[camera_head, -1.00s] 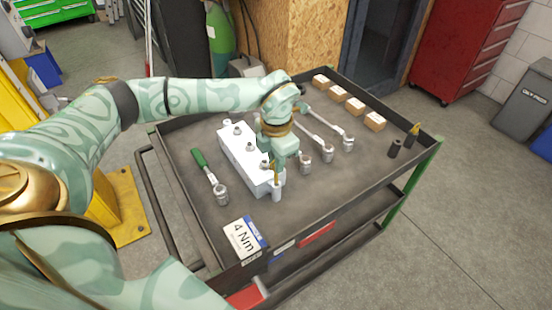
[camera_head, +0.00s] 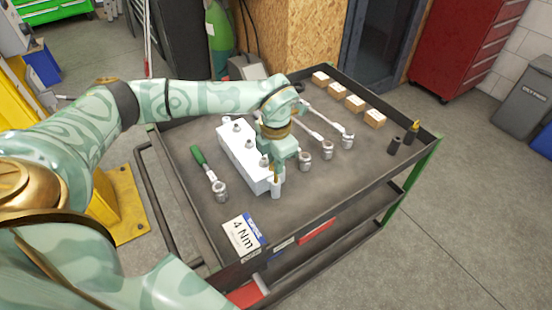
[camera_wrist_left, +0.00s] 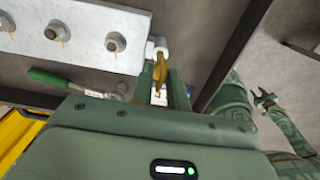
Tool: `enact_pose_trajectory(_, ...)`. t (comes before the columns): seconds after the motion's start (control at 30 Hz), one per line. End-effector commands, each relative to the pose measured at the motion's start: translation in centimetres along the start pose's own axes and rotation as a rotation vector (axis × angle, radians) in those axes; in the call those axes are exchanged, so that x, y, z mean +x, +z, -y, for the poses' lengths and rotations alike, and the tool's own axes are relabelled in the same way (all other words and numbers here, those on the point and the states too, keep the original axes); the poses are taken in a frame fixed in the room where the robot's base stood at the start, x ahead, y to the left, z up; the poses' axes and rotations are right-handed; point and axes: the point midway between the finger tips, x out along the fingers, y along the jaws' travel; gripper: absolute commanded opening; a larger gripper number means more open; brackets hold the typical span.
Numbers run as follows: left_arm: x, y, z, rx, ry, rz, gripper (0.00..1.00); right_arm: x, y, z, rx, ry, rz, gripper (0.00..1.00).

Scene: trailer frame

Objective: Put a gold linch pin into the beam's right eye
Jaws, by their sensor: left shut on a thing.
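The white beam (camera_head: 243,160) lies on the cart top with several bolts along its upper face; it also shows in the left wrist view (camera_wrist_left: 85,45). A white cylindrical eye (camera_head: 277,189) is at its near right end, also in the left wrist view (camera_wrist_left: 154,48). My left gripper (camera_head: 277,168) points down over that eye. Its fingers (camera_wrist_left: 160,88) are shut on a gold linch pin (camera_wrist_left: 160,68). The pin's end is at the eye; I cannot tell whether it is inside. My right gripper (camera_wrist_left: 265,98) shows small at the right of the wrist view, its jaws unclear.
A green-handled wrench (camera_head: 206,168) lies left of the beam. Several metal sockets, two with long handles, stand to its right. Wooden blocks (camera_head: 354,103) line the back edge. Dark bottles (camera_head: 411,132) stand at the right corner. A 4 Nm card (camera_head: 243,235) lies in front. The right front top is clear.

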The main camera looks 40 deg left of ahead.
Motion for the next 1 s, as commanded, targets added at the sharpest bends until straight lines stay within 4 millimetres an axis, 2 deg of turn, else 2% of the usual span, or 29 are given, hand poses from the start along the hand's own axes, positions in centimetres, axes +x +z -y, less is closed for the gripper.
enact_pose_trajectory(1.0, 3.7, 0.0, 0.0, 0.000, -0.001, -0.001, 0.00, 1.5, 0.3, 0.4, 0.002, -0.007, 0.009, 0.36)
